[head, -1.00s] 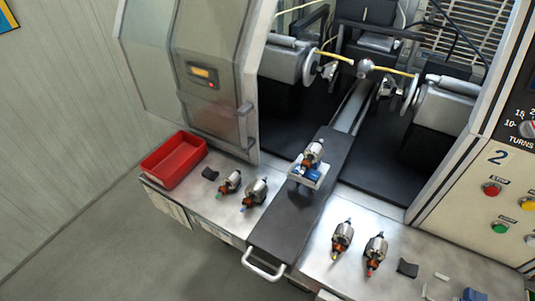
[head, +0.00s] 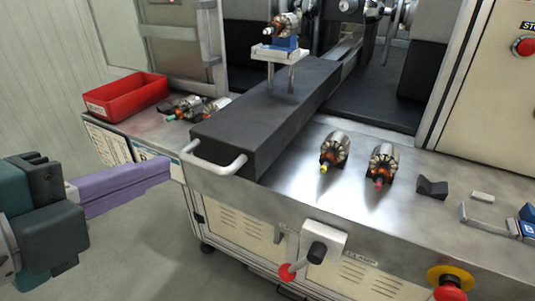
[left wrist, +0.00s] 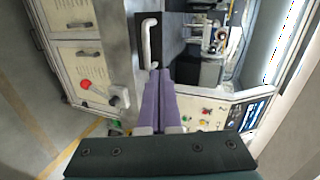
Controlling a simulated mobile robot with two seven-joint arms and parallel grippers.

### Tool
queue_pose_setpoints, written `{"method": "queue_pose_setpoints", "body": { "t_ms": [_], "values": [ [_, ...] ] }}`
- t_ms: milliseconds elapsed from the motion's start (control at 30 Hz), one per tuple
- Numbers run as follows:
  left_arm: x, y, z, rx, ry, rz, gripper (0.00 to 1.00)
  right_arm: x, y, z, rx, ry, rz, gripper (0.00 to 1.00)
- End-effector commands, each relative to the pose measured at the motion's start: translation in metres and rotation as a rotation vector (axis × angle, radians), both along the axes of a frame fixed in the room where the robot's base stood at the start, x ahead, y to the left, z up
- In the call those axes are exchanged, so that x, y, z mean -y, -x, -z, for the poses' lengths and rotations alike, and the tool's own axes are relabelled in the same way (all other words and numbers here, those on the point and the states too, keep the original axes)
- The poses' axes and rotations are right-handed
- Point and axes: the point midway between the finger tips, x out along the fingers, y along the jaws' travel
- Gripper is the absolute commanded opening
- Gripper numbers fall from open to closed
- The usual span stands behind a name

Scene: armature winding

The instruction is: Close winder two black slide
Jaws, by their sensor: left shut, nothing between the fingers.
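The black slide (head: 270,110) of winder two is drawn out over the front of the metal table. An armature (head: 286,27) sits on a blue and white holder on top of the slide. The white bar handle (head: 222,167) is on the slide's front end; it also shows in the left wrist view (left wrist: 147,42). My left gripper (head: 168,168) has long purple fingers, shut and empty. Its tips are just left of the handle in the head view; contact cannot be told. In the left wrist view the tips (left wrist: 160,72) lie by the handle's lower end. My right gripper is not in view.
A red bin (head: 125,97) and two armatures stand left of the slide. Two more armatures (head: 334,151) (head: 382,165) stand right of it. A red-knobbed lever (head: 290,270) and an emergency stop (head: 450,285) stick out of the cabinet front. The floor at lower left is free.

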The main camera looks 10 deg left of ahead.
Motion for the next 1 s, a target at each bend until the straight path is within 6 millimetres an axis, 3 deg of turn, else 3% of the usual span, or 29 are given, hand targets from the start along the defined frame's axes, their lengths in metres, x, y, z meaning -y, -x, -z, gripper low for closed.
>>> {"method": "queue_pose_setpoints", "body": {
  "t_ms": [33, 100, 267, 700, 1000],
  "values": [
    [0.001, -0.001, 0.011, 0.023, -0.021, 0.021, 0.00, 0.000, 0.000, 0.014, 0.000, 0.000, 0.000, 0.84],
    [0.003, -0.002, 0.012, 0.044, -0.038, 0.039, 0.00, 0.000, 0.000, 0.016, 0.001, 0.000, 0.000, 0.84],
    [0.007, -0.012, 0.011, 0.054, -0.042, 0.045, 0.00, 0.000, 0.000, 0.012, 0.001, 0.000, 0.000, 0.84],
    [0.031, -0.078, 0.033, 0.050, -0.042, 0.044, 0.00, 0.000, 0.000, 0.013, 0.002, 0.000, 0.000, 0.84],
    [0.036, -0.092, 0.038, 0.049, -0.041, 0.046, 0.00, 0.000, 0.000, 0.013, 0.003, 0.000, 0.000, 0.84]
  ]
}}
